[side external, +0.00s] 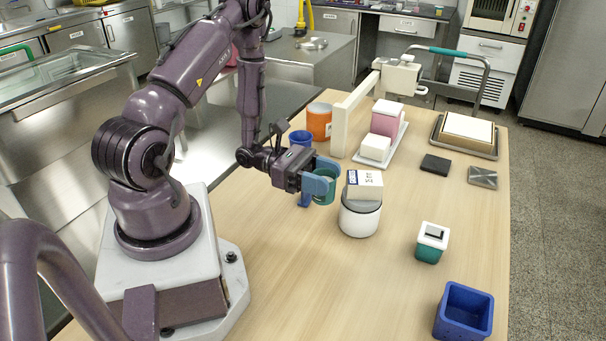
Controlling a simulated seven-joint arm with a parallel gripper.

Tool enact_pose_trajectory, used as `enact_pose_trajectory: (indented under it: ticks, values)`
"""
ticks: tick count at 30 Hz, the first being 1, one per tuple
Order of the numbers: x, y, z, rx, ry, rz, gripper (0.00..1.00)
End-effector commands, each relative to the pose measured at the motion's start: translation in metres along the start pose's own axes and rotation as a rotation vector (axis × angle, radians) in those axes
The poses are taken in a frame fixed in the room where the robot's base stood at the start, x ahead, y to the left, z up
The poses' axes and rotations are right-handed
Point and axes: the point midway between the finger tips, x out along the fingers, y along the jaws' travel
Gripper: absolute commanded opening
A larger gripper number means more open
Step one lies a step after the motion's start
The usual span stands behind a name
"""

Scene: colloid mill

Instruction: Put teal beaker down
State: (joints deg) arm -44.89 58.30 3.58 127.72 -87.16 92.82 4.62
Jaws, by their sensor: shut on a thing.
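The teal beaker (325,189) is between the blue fingers of my gripper (320,180), which is shut on it. The fingers hide part of its side. It looks upright, close to the table top. I cannot tell whether its base touches the table. It is just left of a white round jar (359,219) with a labelled box (364,186) on top.
A blue cup (300,138) and an orange container (319,121) stand behind my gripper, near a cream upright frame (349,122). A teal container with a white lid (430,251) and a blue bin (463,312) stand front right. The table's front middle (330,290) is clear.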

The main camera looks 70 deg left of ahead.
Motion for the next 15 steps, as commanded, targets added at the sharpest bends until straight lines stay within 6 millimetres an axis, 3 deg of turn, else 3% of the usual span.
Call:
enact_pose_trajectory:
  ticks: [9, 15]
  values:
    - [-0.050, 0.105, -0.006, 0.001, -0.019, 0.650, 0.26]
    - [-0.097, 0.150, -0.008, 0.001, -0.026, 0.993, 0.26]
